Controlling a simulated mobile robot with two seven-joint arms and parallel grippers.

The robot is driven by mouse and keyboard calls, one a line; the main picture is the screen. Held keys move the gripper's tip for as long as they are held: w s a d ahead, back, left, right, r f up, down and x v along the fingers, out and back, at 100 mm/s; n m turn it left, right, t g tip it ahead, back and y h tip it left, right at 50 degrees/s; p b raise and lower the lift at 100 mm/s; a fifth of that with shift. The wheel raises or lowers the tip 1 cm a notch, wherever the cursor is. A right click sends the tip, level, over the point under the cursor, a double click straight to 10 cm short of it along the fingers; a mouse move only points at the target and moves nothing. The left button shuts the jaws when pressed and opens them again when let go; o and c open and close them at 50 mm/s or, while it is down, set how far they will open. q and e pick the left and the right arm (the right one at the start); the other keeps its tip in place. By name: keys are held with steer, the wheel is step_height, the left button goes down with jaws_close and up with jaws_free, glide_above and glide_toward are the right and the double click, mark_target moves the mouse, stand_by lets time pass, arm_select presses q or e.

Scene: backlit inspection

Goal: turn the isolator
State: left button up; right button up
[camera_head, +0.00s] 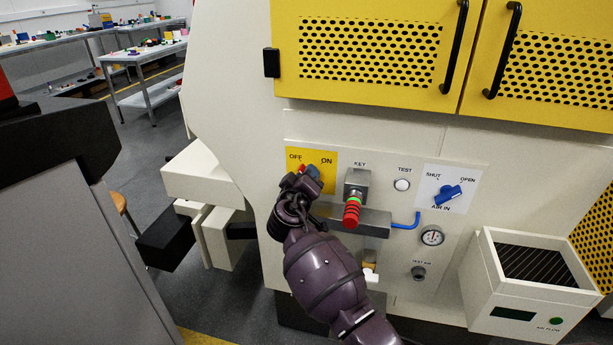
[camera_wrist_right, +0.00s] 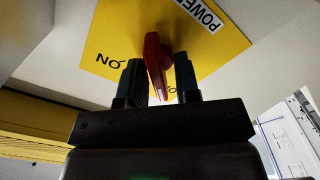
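The isolator's red handle (camera_wrist_right: 155,58) stands out from a yellow plate (camera_wrist_right: 105,48) marked ON and POWER in the right wrist view. In the head view the plate (camera_head: 325,157) reads OFF and ON, and a bit of the red handle (camera_head: 302,168) shows near OFF, the rest hidden by my gripper. My right gripper (camera_wrist_right: 159,78) has its dark fingers on either side of the handle. A gap shows on the right of the handle; on the left, I cannot tell whether finger and handle touch. In the head view my right gripper (camera_head: 313,171) is at the plate. My left gripper is out of view.
Right of the plate are a KEY switch with a red and green grip (camera_head: 352,210), a TEST button (camera_head: 402,185) and a blue air valve (camera_head: 448,194). Yellow doors with black handles (camera_head: 455,45) are above; a cream box (camera_head: 525,285) juts out lower right.

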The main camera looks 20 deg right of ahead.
steer(key=shift+o, duration=0.4)
steer(key=shift+r, duration=0.1)
steer(key=shift+s+a, duration=0.2)
steer(key=p+v, duration=0.1)
steer(key=v, duration=0.9)
steer(key=shift+s+a, duration=0.1)
